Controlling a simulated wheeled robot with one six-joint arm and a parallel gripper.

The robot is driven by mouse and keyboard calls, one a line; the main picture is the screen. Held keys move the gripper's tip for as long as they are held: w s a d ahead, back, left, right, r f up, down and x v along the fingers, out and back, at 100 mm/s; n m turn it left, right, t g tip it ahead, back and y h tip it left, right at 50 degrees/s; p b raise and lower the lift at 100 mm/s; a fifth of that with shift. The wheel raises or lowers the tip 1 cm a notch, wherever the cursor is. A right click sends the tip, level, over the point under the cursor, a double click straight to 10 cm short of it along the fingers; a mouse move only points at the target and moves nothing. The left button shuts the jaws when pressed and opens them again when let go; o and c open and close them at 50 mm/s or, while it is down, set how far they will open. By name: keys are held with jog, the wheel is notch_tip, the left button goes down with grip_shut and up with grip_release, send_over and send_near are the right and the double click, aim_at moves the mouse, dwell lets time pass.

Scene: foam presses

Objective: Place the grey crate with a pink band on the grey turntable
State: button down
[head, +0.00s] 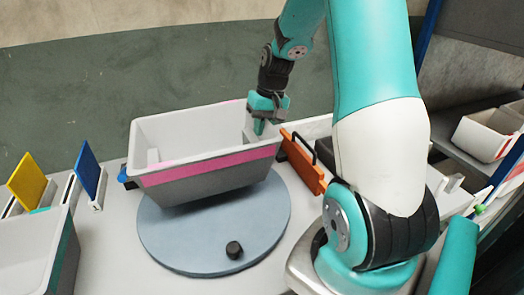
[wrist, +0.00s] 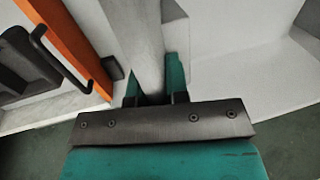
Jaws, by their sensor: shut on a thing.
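The grey crate with a pink band (head: 205,168) is over the back half of the round grey turntable (head: 195,245) in the head view. It is slightly tilted, and a dark shadow lies under it; I cannot tell whether its base touches the disc. My gripper (head: 259,128) is shut on the crate's right wall from above. In the wrist view my gripper (wrist: 154,88) has its teal fingers on both sides of the grey crate's wall (wrist: 150,45). The crate hides the back of the turntable.
A black knob (head: 234,250) stands on the turntable's front. An orange panel with a black handle (head: 303,165) stands close right of the crate. Blue (head: 89,170) and yellow (head: 27,183) panels stand left. Another grey crate with a teal band (head: 62,262) is front left.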

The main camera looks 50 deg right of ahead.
notch_tip(320, 180, down, 8)
jog(key=shift+p, duration=0.3)
jog(key=shift+f, duration=0.15)
jog(key=c, duration=1.1)
grip_release()
